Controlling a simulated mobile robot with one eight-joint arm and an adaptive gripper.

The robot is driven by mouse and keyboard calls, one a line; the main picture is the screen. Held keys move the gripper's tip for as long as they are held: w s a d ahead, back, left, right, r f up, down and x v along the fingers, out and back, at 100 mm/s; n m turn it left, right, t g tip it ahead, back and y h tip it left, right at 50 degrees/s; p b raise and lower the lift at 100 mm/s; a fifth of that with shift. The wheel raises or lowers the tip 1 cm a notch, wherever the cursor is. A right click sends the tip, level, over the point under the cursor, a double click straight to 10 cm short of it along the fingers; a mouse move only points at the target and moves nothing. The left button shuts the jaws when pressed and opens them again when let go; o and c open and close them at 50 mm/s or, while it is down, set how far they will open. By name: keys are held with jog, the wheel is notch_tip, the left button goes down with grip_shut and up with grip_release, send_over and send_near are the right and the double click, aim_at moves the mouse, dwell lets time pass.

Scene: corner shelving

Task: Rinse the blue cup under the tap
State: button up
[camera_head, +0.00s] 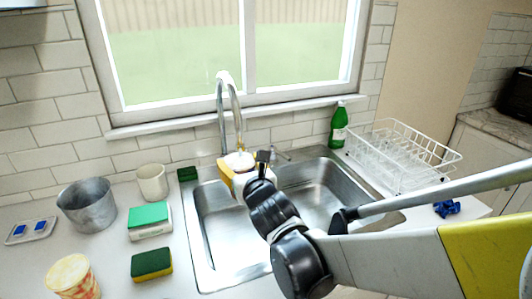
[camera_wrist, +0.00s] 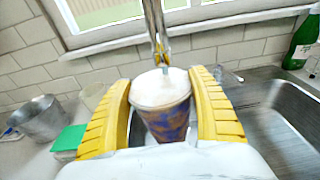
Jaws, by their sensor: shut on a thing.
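A blue cup with orange-brown patches (camera_wrist: 168,118) sits upright between the yellow fingers of my gripper (camera_wrist: 163,105) in the wrist view. The fingers press on its left and right sides. Its top looks white and pale, and I cannot tell whether that is water or its inside. In the head view my gripper (camera_head: 238,163) is just under the end of the tap (camera_head: 237,112), over the sink's back edge. The tap (camera_wrist: 157,30) stands just behind and above the cup in the wrist view. I cannot tell whether water runs.
The steel double sink (camera_head: 222,235) lies below my gripper. A metal pot (camera_head: 87,207), a cream mug (camera_head: 152,182), a green-topped box (camera_head: 149,222), a sponge (camera_head: 151,264) and a tub (camera_head: 73,278) stand left. A green bottle (camera_head: 338,127) and a white dish rack (camera_head: 405,160) are right.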

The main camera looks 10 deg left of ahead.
dwell(0.4)
jog(key=shift+s+a, duration=0.25)
jog(key=shift+a, duration=0.2)
jog(key=shift+d, duration=0.1)
jog(key=shift+w+d, duration=0.3)
jog(key=shift+d, duration=0.1)
jog(key=shift+f+p+v, duration=0.1)
jog(key=shift+f+v, duration=0.1)
jog(key=shift+v, duration=1.1)
jog(key=shift+f+p+v, duration=0.15)
jog(key=shift+f+v, duration=0.05)
jog(key=shift+v, duration=1.15)
jog(key=shift+f+p+v, duration=0.1)
jog(key=shift+f+v, duration=0.15)
jog(key=shift+v, duration=1.05)
jog(key=shift+s, duration=0.1)
